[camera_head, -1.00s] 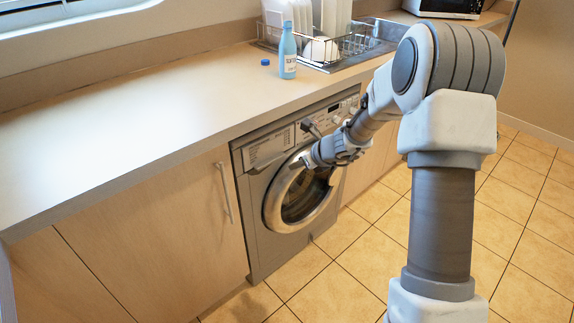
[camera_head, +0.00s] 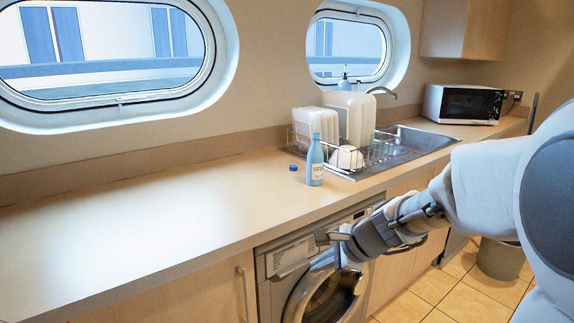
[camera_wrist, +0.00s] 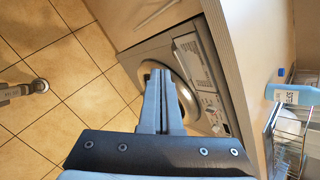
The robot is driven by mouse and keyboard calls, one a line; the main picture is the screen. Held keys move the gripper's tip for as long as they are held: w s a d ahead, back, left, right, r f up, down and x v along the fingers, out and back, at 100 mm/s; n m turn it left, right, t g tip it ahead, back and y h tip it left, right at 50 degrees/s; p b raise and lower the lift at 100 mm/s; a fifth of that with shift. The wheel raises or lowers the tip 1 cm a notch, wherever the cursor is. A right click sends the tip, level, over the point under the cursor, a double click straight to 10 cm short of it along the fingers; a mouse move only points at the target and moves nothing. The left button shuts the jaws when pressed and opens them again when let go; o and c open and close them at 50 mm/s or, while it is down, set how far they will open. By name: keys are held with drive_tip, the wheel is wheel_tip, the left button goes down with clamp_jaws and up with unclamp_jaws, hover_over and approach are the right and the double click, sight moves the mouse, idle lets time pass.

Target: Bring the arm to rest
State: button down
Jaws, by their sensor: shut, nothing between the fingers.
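My gripper (camera_head: 337,248) is in front of the upper part of the washing machine (camera_head: 272,296), close to the top of its round door (camera_head: 300,297). In the wrist view my gripper (camera_wrist: 160,78) points at the washing machine (camera_wrist: 198,70), with its two fingers together and nothing between them. My arm reaches in from the right of the head view, bent and away from my body. I cannot tell whether the fingers touch the machine.
A worktop (camera_head: 150,235) runs above the machine and bears a blue bottle (camera_head: 315,162), a blue cap (camera_head: 293,168) and a dish rack (camera_head: 375,150) by the sink. A microwave (camera_head: 463,104) stands farther back. A bin (camera_head: 500,260) stands on the tiled floor at right.

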drive_tip(key=s+d+r+n+h, duration=0.2)
drive_tip(key=s+n, duration=0.4)
drive_tip(key=s, duration=0.2)
drive_tip(key=s+d+r+n+h, duration=0.2)
drive_tip(key=s+d+n, duration=0.1)
drive_tip(key=s+n, duration=0.4)
drive_tip(key=s+d+r+n+h, duration=0.2)
drive_tip(key=s+n, duration=0.2)
drive_tip(key=s, duration=0.5)
wheel_tip(320, 180, up, 17)
drive_tip(key=p, duration=1.7)
drive_tip(key=shift+r, duration=0.2)
drive_tip(key=shift+w, duration=0.1)
